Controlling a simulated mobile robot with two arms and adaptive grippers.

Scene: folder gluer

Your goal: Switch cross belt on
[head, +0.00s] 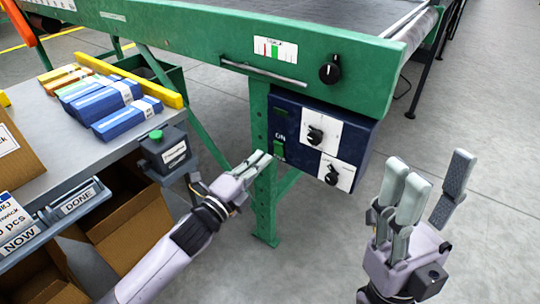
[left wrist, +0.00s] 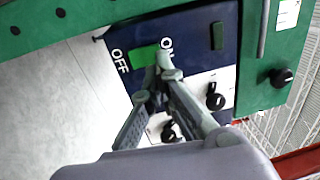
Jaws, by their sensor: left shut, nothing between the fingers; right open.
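The dark blue control box (head: 365,140) hangs under the green conveyor frame. It has a green switch (head: 279,151) below the word ON; the switch also shows in the left wrist view (left wrist: 143,57), between OFF and ON. A dark green rectangle (head: 281,113), seemingly unlit, is above ON; it also shows in the left wrist view (left wrist: 217,36). My left gripper (head: 264,158) is shut and empty, its tips close beside the switch. In the left wrist view a fingertip overlaps the ON end; contact cannot be told. My right gripper (head: 428,178) is open and empty, right of the box.
Two black knobs on white plates (head: 314,135) (head: 332,175) sit beside the switch. Another knob (head: 330,69) is on the green frame (head: 220,45). A small box with a green button (head: 156,135) is on the grey table's edge, left of my left gripper. Blue cartons (head: 127,118) lie behind it.

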